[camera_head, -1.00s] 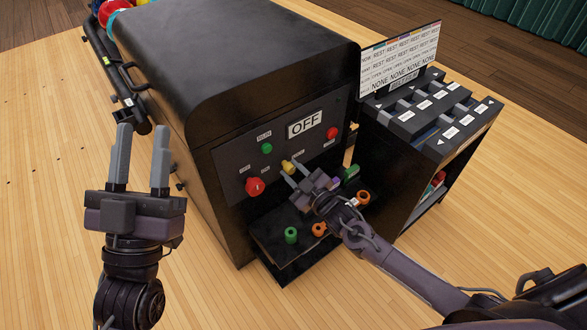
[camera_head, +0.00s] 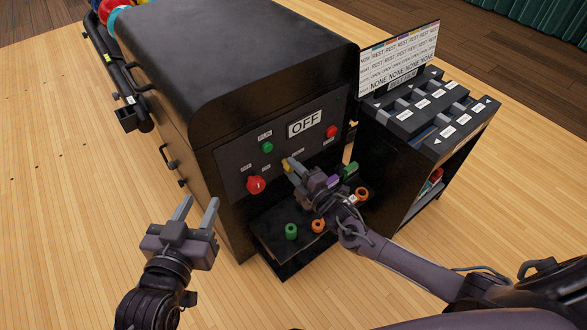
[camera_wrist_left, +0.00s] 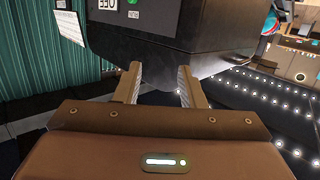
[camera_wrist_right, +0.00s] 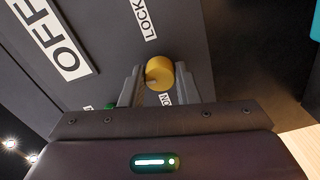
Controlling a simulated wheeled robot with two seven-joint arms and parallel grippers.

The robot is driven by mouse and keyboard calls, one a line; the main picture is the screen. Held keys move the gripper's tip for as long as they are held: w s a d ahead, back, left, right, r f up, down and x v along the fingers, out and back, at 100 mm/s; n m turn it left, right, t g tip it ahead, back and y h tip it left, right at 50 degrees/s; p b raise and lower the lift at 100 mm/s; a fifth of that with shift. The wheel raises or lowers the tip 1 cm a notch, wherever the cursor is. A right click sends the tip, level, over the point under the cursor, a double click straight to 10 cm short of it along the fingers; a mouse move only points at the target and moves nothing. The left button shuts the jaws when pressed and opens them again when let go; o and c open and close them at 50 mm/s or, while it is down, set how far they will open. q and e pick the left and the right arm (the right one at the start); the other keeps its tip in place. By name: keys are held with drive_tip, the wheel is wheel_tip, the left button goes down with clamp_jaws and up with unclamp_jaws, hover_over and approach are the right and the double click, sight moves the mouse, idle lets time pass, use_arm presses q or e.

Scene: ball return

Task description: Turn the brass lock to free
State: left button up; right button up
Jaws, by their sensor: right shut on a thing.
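The brass lock (camera_head: 286,164) is a yellow round knob on the dark front panel of the machine, below the OFF sign. In the right wrist view the brass lock (camera_wrist_right: 159,75) sits between my fingers, beside a LOCK label. My right gripper (camera_head: 290,168) is shut on it; its hand hides part of the knob's surroundings in the head view. My left gripper (camera_head: 198,205) is open and empty, in front of the machine's left front corner. The left wrist view shows nothing between its fingers (camera_wrist_left: 158,82).
The panel also has a green light (camera_head: 267,147), a red button (camera_head: 331,132) and a larger red knob (camera_head: 256,185). A low shelf below holds green (camera_head: 291,231) and orange (camera_head: 318,226) pieces. A black cabinet (camera_head: 395,170) stands to the right. The floor at left is clear.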

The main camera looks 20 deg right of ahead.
use_arm(q)
drive_tip(key=shift+s+f+g, duration=0.25)
drive_tip(key=shift+f+g, duration=0.25)
drive_tip(key=shift+f, duration=0.35)
use_arm(e)
drive_tip(key=shift+f+n, duration=0.1)
drive_tip(key=shift+n, duration=0.5)
drive_tip(key=o, duration=1)
drive_tip(key=shift+s, duration=0.15)
drive_tip(key=p+v, duration=0.1)
drive_tip(key=v, duration=0.2)
drive_tip(key=shift+s+d, duration=0.1)
use_arm(q)
drive_tip(key=s+a+f+g+y+p, duration=0.1)
drive_tip(key=s+a+f+g+y, duration=0.1)
drive_tip(key=s+f+g, duration=0.5)
drive_tip(key=shift+s+a+f+g+y, duration=0.15)
drive_tip(key=shift+s+f+g+y, duration=0.3)
drive_tip(key=shift+s+f, duration=1.8)
use_arm(e)
approach(292, 169)
drive_tip(key=shift+w+a, duration=0.25)
drive_tip(key=shift+w, duration=0.45)
